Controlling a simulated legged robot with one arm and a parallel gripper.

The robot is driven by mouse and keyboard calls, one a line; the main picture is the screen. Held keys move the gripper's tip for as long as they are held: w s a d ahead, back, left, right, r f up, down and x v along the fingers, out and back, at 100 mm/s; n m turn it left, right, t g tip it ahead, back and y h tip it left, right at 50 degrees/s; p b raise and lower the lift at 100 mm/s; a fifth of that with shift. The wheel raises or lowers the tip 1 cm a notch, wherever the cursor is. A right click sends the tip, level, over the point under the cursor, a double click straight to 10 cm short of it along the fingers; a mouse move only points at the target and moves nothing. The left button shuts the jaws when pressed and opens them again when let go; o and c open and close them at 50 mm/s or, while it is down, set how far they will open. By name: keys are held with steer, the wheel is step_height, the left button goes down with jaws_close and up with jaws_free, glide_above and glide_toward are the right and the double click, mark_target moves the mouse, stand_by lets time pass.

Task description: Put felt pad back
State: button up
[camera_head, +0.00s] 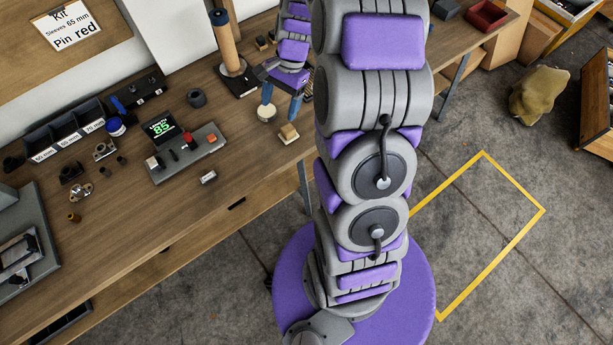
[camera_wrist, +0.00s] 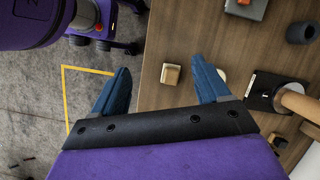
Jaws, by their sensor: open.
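No thing is labelled as the felt pad. A round cream disc (camera_head: 266,114) lies on the wooden bench near its front edge; it looks like a pad, but I cannot be sure. In the wrist view the disc (camera_wrist: 222,75) is partly hidden by the right-hand finger. A small cream-and-tan block (camera_head: 289,135) sits beside it at the edge. My gripper (camera_head: 282,103) is open above the bench, its blue fingers apart. In the wrist view the block (camera_wrist: 171,74) shows between the fingers of my gripper (camera_wrist: 161,68), with nothing visibly held.
A tan roll (camera_head: 225,42) stands upright on a black base behind my gripper. A grey panel (camera_head: 188,153) with a display, dark labelled bins (camera_head: 67,130) and small metal parts fill the left bench. A sack (camera_head: 539,94) lies on the floor near a yellow outline (camera_head: 515,183).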

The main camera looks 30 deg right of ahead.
steer(key=s+a+r+n+h, duration=0.1)
steer(key=s+a+r+n, duration=0.3)
steer(key=s+a+r, duration=0.3)
steer(key=s+a+r+n+h, duration=0.1)
steer(key=s+n, duration=0.3)
steer(key=s, duration=0.7)
steer(key=s+a+r+n+h, duration=0.2)
steer(key=s+a+r+n, duration=0.1)
steer(key=s, duration=0.7)
steer(key=shift+s+a+r+n+g, duration=0.25)
steer(key=shift+s+r+n+g, duration=0.25)
steer(key=shift+n, duration=0.7)
steer(key=shift+w+r, duration=0.1)
steer(key=shift+w, duration=0.1)
steer(key=shift+c, duration=0.4)
